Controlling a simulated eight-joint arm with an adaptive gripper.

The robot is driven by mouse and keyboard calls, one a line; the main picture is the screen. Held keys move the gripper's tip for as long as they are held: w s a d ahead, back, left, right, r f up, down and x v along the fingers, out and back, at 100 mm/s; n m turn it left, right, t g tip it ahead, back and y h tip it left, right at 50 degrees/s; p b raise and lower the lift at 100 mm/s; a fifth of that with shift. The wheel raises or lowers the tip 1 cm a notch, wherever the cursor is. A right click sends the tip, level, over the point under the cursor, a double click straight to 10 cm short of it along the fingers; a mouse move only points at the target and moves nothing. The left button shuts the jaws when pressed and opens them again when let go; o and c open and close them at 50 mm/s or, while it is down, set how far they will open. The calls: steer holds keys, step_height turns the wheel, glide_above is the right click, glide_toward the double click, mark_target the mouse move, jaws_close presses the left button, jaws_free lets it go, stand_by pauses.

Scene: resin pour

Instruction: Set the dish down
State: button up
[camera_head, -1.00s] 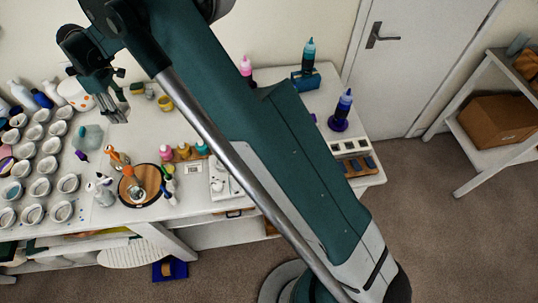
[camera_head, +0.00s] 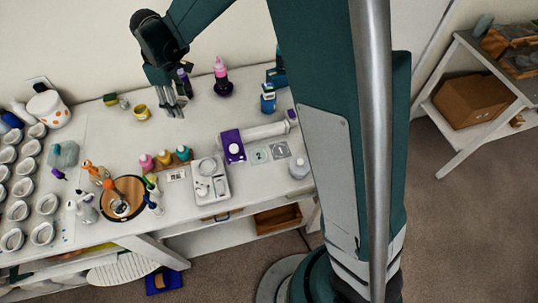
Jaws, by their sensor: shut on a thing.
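My gripper (camera_head: 176,106) points down above the back of the white table (camera_head: 120,165), to the right of a small yellow cup (camera_head: 141,112). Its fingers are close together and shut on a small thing. I cannot make out the held thing's shape or colour, and no dish shows clearly in the fingers. A dark purple bottle (camera_head: 184,80) shows just behind the gripper.
A pink bottle (camera_head: 221,75) and a blue bottle (camera_head: 268,98) stand right of the gripper. Rows of white cups (camera_head: 18,210) fill the left. Bare table lies below the gripper.

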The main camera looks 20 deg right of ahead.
steer(key=s+d+m, duration=0.1)
steer(key=s+d, duration=0.3)
steer(key=d, duration=0.4)
steer(key=s+d+m, duration=0.1)
steer(key=s+d, duration=0.4)
steer(key=d, duration=0.3)
steer(key=m, duration=0.2)
glide_above(270, 155)
step_height(270, 155, down, 2)
steer(key=f, duration=0.1)
steer(key=shift+r, duration=0.25)
steer(key=shift+f, duration=0.1)
steer(key=shift+f+b, duration=0.6)
steer(key=shift+f, duration=2.25)
steer(key=shift+f, duration=0.1)
steer(key=shift+f+b, duration=0.3)
steer(key=shift+f, duration=1.65)
steer(key=shift+f, duration=0.2)
